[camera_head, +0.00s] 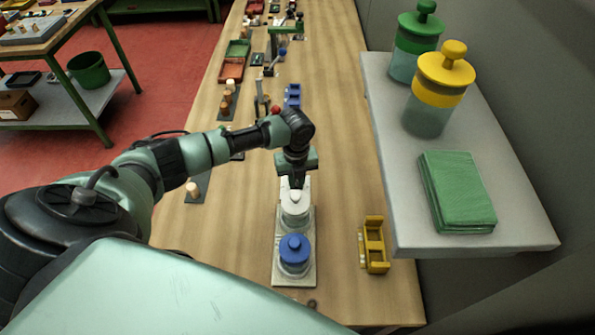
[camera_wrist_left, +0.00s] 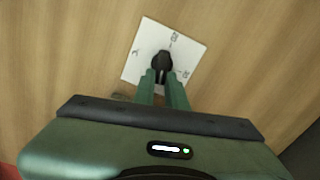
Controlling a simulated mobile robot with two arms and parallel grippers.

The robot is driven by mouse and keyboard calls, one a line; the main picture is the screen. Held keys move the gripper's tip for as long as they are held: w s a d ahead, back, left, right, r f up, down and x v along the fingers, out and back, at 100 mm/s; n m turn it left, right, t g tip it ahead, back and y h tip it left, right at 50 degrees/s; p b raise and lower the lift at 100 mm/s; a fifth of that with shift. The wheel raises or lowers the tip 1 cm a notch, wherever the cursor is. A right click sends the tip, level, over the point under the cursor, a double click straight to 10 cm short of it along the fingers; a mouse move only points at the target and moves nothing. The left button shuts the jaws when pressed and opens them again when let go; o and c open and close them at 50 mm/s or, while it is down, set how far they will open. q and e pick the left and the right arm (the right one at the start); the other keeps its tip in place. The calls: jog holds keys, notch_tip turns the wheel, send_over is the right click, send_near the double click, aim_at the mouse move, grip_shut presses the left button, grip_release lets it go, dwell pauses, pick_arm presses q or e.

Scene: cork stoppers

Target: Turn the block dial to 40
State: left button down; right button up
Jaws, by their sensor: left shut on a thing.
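The block dial is a black knob (camera_wrist_left: 162,61) on a white square plate (camera_wrist_left: 146,41) in the left wrist view. Small dark marks sit around the knob on the plate, too small to read surely, so I cannot tell the setting. My left gripper (camera_wrist_left: 164,77) is shut on the knob, its two green fingers on either side of it. In the head view my left gripper (camera_head: 297,184) points down at the workbench, just behind the white-lidded jar; the knob is hidden there. My right gripper is not in view.
A white-lidded jar (camera_head: 295,211) and a blue-lidded jar (camera_head: 294,254) stand close in front of my gripper. A yellow holder (camera_head: 374,245) is to the right. A grey shelf (camera_head: 395,160) carries jars and green cloths. The bench (camera_head: 345,190) between is clear.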

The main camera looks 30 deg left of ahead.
pick_arm(q)
jog(key=shift+s+a+m, duration=0.1)
jog(key=shift+m, duration=1.5)
jog(key=c, duration=1.4)
grip_release()
jog(key=shift+c, duration=0.2)
notch_tip(320, 180, up, 8)
jog(key=b, duration=0.2)
jog(key=shift+f+b, duration=0.1)
jog(key=shift+b, duration=0.2)
